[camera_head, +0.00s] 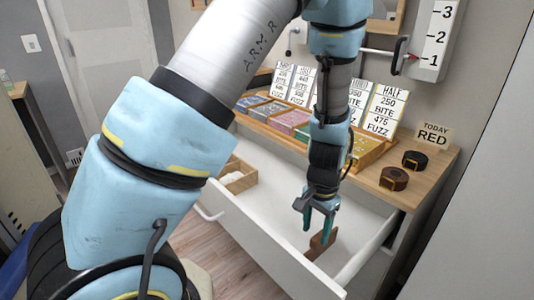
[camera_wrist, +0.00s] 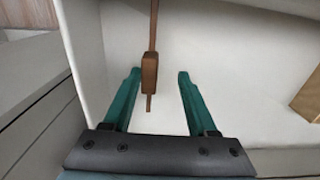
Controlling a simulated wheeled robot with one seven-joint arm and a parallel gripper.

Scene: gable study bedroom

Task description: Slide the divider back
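The divider (camera_head: 321,244) is a brown wooden piece standing in the open white drawer (camera_head: 262,243), near the drawer's right part. In the wrist view the divider (camera_wrist: 149,73) is a thin strip with a thicker block, seen nearly end-on. My gripper (camera_head: 317,221) hangs over the drawer with its teal fingers pointing down, just above and beside the divider. In the wrist view my gripper (camera_wrist: 159,75) is open, and the block appears between the fingers, closer to the left one. I see no finger touching it. Its exact depth between the fingers is unclear.
A small wooden box (camera_head: 240,183) with something white sits in the drawer's left part. The desktop behind holds card trays (camera_head: 295,118), price signs (camera_head: 385,105), a "TODAY RED" sign (camera_head: 434,134) and two round dark items (camera_head: 394,178). The drawer floor around the divider is mostly clear.

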